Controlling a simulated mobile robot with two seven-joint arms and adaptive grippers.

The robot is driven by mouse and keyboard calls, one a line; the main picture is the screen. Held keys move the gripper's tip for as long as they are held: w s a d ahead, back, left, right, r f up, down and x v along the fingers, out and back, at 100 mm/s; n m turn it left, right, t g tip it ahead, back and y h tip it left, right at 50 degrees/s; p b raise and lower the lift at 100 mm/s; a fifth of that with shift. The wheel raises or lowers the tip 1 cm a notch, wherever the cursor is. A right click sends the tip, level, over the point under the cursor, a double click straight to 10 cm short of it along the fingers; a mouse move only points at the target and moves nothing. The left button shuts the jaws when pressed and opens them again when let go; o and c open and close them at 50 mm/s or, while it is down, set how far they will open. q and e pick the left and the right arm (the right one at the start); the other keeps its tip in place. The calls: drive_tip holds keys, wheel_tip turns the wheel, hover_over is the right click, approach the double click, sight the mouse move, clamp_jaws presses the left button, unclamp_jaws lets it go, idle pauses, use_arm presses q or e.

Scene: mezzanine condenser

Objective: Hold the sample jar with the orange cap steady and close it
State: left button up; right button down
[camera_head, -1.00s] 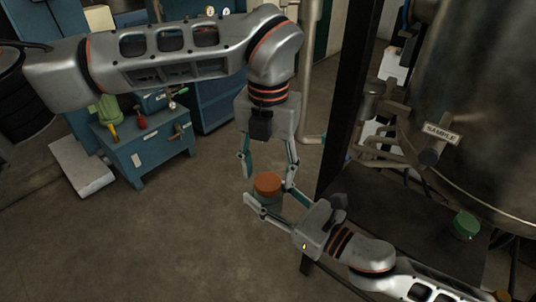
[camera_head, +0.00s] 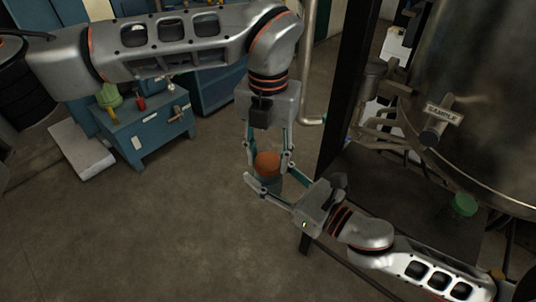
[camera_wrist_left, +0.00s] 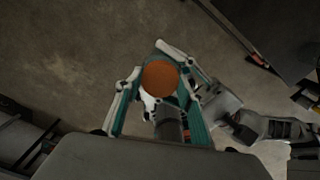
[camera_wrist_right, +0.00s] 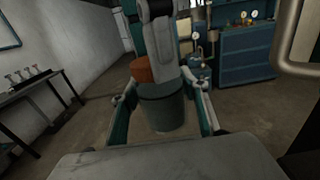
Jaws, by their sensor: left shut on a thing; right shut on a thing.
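The sample jar (camera_wrist_right: 162,112) is a grey-green, semi-clear tub, held upright between the fingers of my right gripper (camera_head: 270,190), which comes in from the lower right. Its orange cap (camera_head: 267,162) is at the jar's mouth; it also shows from above in the left wrist view (camera_wrist_left: 160,78). My left gripper (camera_head: 268,158) points down from above and is shut on the orange cap. In the right wrist view a finger hides part of the cap (camera_wrist_right: 141,69), so I cannot tell how it sits on the rim.
A dark table (camera_head: 400,210) with a green-capped container (camera_head: 464,205) stands at the right, below a large metal tank (camera_head: 485,100) with a "SAMPLE" tag (camera_head: 443,114). A dark post (camera_head: 352,90) rises close by my grippers. A blue cabinet (camera_head: 155,130) stands back left. The floor between is clear.

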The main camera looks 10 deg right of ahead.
use_arm(q)
drive_tip(key=o, duration=1.3)
wheel_tip(320, 180, up, 12)
